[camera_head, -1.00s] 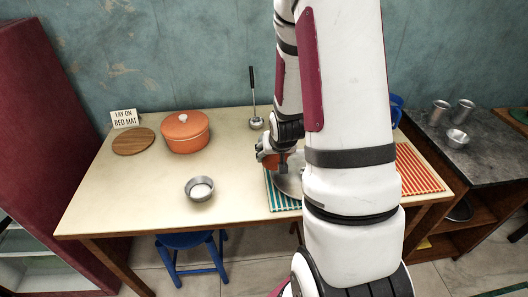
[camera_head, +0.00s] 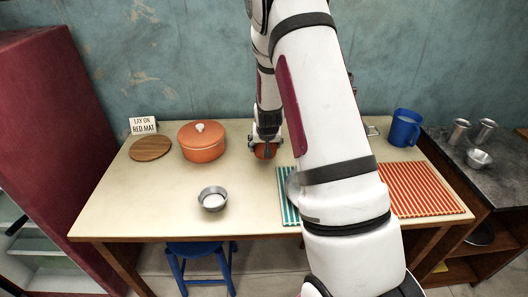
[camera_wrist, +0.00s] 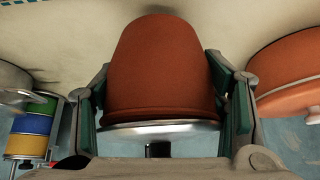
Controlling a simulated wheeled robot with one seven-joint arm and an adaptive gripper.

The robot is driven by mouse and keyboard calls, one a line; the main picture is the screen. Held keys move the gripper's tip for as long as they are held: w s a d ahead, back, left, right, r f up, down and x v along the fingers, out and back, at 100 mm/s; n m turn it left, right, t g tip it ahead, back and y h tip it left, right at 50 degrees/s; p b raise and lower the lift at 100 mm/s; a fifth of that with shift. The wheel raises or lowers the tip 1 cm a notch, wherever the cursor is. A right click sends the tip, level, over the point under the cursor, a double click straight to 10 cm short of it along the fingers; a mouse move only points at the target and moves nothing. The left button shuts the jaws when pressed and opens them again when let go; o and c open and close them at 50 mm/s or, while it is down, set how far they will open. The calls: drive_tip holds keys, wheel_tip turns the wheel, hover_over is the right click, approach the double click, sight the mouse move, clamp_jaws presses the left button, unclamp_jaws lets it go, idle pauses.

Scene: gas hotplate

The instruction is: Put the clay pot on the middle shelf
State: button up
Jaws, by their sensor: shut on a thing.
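The clay pot (camera_wrist: 158,70) is a reddish-brown tapered vessel, narrow end at the top of the wrist view and its thicker rim nearer my gripper. My gripper (camera_wrist: 160,105) is shut on it, with the green-padded fingers on either side. In the head view, the pot (camera_head: 265,151) shows small beneath my gripper (camera_head: 266,144), left of the teal striped mat (camera_head: 287,205). Whether it touches the table cannot be told. A wooden shelf unit (camera_head: 468,270) stands under the grey counter at right; its levels are partly out of view, so the middle shelf is unclear.
An orange lidded casserole (camera_head: 201,142) stands left of my gripper. A small metal bowl (camera_head: 213,199) sits in front.

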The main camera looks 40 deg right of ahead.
drive_tip(key=shift+w, duration=0.4)
drive_tip(key=shift+f, duration=1.7)
drive_tip(key=shift+f, duration=0.15)
drive_tip(key=o, duration=1.7)
drive_tip(key=shift+o, duration=1)
